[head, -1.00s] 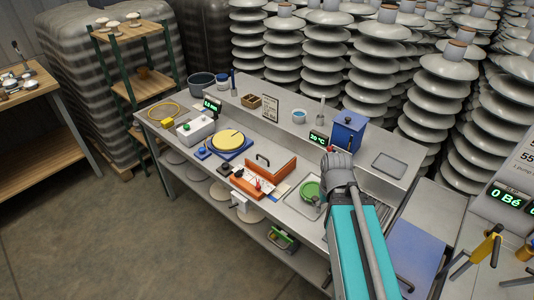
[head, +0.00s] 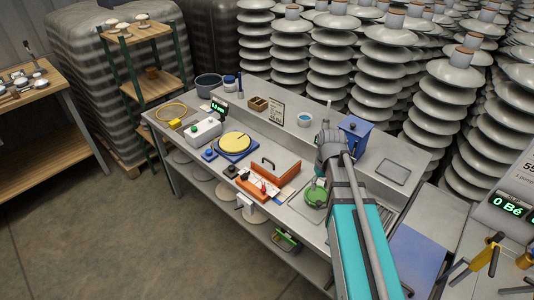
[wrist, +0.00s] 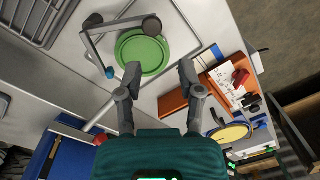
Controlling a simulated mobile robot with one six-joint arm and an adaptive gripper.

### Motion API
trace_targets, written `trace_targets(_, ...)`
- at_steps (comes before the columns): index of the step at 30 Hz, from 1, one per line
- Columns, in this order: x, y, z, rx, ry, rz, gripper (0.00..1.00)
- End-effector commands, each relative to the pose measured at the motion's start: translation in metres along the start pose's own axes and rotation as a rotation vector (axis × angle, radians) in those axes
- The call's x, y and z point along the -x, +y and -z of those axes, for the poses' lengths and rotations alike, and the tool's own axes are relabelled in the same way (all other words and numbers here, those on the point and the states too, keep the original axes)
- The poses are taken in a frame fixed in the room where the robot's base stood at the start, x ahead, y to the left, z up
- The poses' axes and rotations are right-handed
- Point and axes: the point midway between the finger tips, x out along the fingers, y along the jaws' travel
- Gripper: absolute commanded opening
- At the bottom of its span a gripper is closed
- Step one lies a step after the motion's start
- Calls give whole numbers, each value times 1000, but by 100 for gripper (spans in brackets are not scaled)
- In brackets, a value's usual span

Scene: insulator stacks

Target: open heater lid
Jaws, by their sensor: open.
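A blue box (head: 353,134) with a dark knob on top stands on the raised back shelf of the bench; it looks like the heater, and its lid looks shut. In the wrist view a blue body (wrist: 72,158) with a red part and a pale edge shows at the lower left, partly cut off; it seems to be the same box. My gripper (wrist: 160,71) is open and empty, its two fingers apart above the bench. In the head view my wrist is just left of and in front of the box, and the fingers are mostly hidden.
A green dish (wrist: 143,52) lies on a tray beyond my fingers, with a bent metal rod (wrist: 97,45) beside it. Tall grey insulator stacks (head: 385,85) crowd behind the bench.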

Motion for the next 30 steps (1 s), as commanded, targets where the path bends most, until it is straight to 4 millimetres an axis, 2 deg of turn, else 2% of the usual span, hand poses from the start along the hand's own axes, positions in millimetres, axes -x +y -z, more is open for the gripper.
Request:
trace_targets(1,14,-5,27,46,-5,9,48)
trace_targets(3,24,-15,52,113,-12,20,48)
trace_targets(12,63,-63,154,401,-38,79,48)
trace_targets(15,73,-80,182,486,-45,96,48)
trace_targets(21,86,-105,218,606,-52,123,48)
trace_targets(25,89,-112,227,640,-54,130,48)
trace_targets(30,89,-115,228,650,-55,133,48)
